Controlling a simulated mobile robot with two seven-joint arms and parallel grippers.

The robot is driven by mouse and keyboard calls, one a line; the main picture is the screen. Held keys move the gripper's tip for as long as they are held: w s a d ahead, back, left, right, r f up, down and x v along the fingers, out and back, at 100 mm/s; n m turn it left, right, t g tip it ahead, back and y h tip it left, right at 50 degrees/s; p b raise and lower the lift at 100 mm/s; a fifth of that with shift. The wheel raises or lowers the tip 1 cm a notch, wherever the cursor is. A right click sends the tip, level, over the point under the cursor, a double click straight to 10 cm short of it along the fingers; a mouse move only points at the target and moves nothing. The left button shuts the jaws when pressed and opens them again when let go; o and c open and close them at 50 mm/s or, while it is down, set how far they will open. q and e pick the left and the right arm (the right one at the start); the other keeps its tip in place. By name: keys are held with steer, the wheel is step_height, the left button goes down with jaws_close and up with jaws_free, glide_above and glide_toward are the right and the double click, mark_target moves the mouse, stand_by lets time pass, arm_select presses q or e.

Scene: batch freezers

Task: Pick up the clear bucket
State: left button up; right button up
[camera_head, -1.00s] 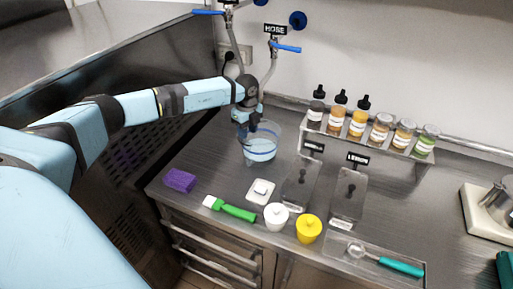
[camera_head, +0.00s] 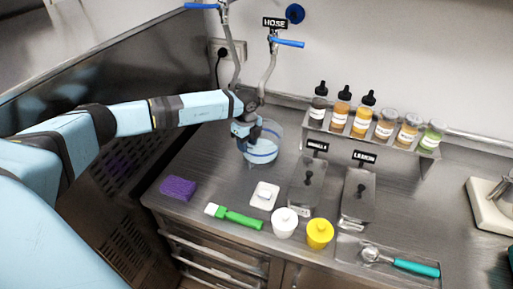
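The clear bucket (camera_head: 264,151) stands on the steel counter at the back, below the hose. It is see-through, with a bluish-white band or content inside. My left gripper (camera_head: 243,142) is at the left rim of the bucket and covers part of that side. Its fingers are small and dark against the bucket, so I cannot tell whether they are open or closed on the rim. My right gripper is not in view.
In front lie a purple sponge (camera_head: 178,188), a green brush (camera_head: 235,216), a white dish (camera_head: 264,195), a white tub (camera_head: 284,222) and a yellow tub (camera_head: 319,233). Lidded metal containers (camera_head: 357,196) stand right of the bucket. A bottle rack (camera_head: 372,140) is behind.

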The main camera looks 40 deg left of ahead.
arm_select(q)
steer(key=shift+s+d+r, duration=0.1)
steer(key=shift+d, duration=0.1)
steer(key=shift+c, duration=0.7)
jaws_close()
steer(key=shift+a, duration=0.1)
stand_by(0.4)
